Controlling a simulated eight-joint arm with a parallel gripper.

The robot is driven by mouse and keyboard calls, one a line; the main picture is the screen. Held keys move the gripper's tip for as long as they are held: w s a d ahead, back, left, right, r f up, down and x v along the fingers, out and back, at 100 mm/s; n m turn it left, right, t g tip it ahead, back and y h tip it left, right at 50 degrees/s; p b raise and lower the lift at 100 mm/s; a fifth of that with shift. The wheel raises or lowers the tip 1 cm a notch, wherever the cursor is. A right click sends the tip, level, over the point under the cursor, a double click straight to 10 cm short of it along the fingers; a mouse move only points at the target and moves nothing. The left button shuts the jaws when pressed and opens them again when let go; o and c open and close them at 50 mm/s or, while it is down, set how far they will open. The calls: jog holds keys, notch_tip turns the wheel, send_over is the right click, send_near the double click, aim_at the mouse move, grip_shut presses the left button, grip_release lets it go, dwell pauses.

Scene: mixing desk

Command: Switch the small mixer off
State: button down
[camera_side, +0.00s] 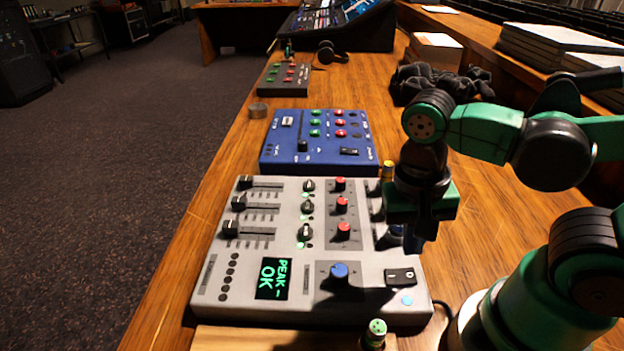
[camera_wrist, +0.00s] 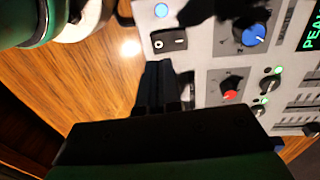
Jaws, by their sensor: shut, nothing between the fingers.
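A grey mixer (camera_side: 262,315) lies nearest on the desk, with faders, knobs and a lit screen (camera_side: 273,279) reading "PEAK OK". Its black rocker switch (camera_side: 400,277) is at the near right corner, by a lit blue lamp (camera_side: 407,300). The switch also shows in the wrist view (camera_wrist: 169,40), ahead of my fingers. I cannot tell either rocker's position. My gripper (camera_side: 414,243) is shut and empty over the grey mixer's right edge; it also shows in the wrist view (camera_wrist: 157,72).
A small dark box with knobs (camera_side: 284,93) and a large console (camera_side: 335,25) are further back. Black cloth (camera_side: 438,83) lies behind my arm. A small green-topped cylinder (camera_side: 376,334) stands at the grey mixer's near edge.

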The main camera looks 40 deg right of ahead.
aim_at(398, 275)
jog(key=shift+s+d+f, duration=0.1)
jog(key=shift+f, duration=1.05)
jog(key=shift+s+d+f, duration=0.1)
jog(key=shift+f, duration=1)
jog(key=shift+f, duration=0.25)
jog(key=shift+w+a+r, duration=0.2)
jog(key=shift+w+a, duration=0.3)
notch_tip(398, 275, up, 14)
jog(key=w+a, duration=0.1)
